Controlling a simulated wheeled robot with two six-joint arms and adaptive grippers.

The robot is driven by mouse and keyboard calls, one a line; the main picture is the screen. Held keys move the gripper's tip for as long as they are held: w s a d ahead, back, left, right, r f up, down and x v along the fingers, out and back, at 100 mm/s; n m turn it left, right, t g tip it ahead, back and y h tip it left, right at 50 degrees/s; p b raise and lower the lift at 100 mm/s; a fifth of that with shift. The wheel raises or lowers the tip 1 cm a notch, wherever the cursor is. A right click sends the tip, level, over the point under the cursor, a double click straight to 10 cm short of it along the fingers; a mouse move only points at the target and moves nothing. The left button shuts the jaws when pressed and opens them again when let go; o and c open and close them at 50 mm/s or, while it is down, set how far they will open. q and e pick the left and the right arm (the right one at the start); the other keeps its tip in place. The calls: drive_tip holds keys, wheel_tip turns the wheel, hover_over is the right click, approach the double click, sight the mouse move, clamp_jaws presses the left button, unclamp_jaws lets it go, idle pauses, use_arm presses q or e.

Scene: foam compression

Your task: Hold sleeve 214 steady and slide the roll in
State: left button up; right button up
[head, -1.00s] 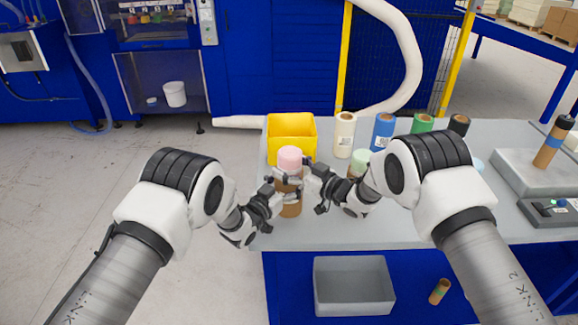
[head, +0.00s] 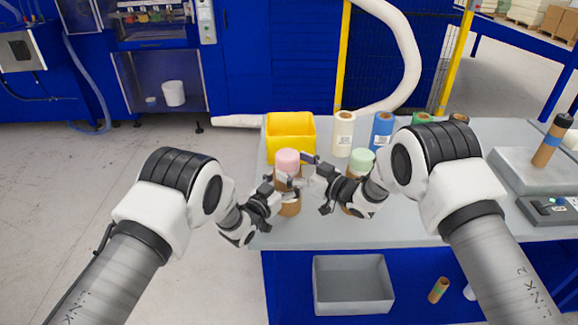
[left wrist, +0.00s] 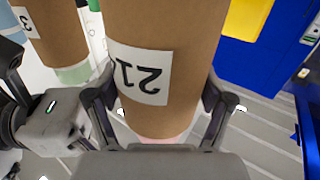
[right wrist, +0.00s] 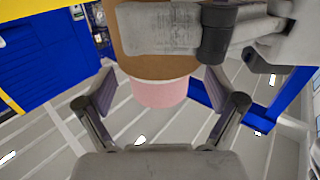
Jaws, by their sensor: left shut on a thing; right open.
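A brown cardboard sleeve (head: 289,207) stands upright near the table's front left; its white label (left wrist: 140,75) shows upside down in the left wrist view, with "21" legible. A pink roll (head: 287,160) sticks up out of its top. My left gripper (head: 284,196) is shut on the sleeve, with a finger on either side of it in the left wrist view. My right gripper (head: 304,172) is open just right of the roll. In the right wrist view the pink roll (right wrist: 160,92) shows between its spread fingers, apart from both. The roll's lower part is hidden.
A second sleeve with a green roll (head: 362,160) stands close behind my right gripper. A yellow bin (head: 291,124) is behind the pink roll. White (head: 344,133) and blue (head: 382,130) rolls stand at the back. A grey bin (head: 353,300) sits below the table.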

drive_tip(key=shift+s+d+r, duration=0.4)
drive_tip(key=shift+s+d, duration=0.15)
drive_tip(key=shift+d, duration=0.1)
drive_tip(key=shift+s+d+r, duration=0.35)
drive_tip(key=shift+s+d, duration=0.25)
drive_tip(key=shift+d, duration=0.1)
drive_tip(key=shift+s+d+r, duration=0.4)
drive_tip(key=shift+s+d, duration=0.15)
drive_tip(key=shift+d, duration=0.1)
use_arm(q)
drive_tip(key=o, duration=1.1)
